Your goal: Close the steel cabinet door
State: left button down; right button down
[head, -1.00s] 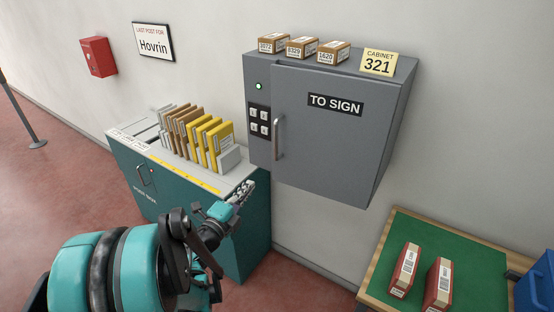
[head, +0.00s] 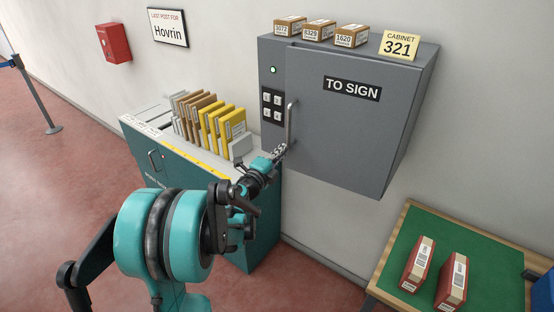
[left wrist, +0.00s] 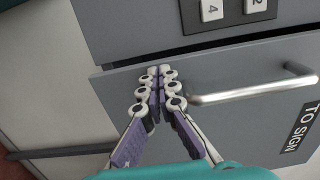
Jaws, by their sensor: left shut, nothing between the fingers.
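The grey steel cabinet (head: 420,90) hangs on the wall. Its door (head: 345,140), marked TO SIGN, stands a little proud of the keypad panel and looks slightly ajar. The door's bar handle (head: 290,123) is upright near its left edge. My left gripper (head: 280,149) is shut and empty at the lower end of the handle. In the left wrist view, the fingertips (left wrist: 156,76) lie together over the door's free edge, beside the handle (left wrist: 255,94); I cannot tell whether they touch the door. My right gripper is not in view.
The teal counter (head: 264,210) with upright folders (head: 210,122) stands below left of the cabinet. Small boxes (head: 318,34) and a yellow 321 sign (head: 399,45) sit on top of the cabinet. A green-topped table (head: 490,250) with red boxes (head: 419,265) is at the lower right.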

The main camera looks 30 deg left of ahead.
pick_arm(q)
jog(key=shift+w, duration=0.1)
jog(key=w+m+h, duration=0.1)
jog(key=w+h, duration=0.1)
jog(key=w, duration=0.2)
jog(key=shift+w+a, duration=0.1)
jog(key=shift+a, duration=0.1)
jog(key=shift+r+m, duration=0.1)
jog(key=shift+m, duration=0.2)
jog(key=shift+r, duration=0.1)
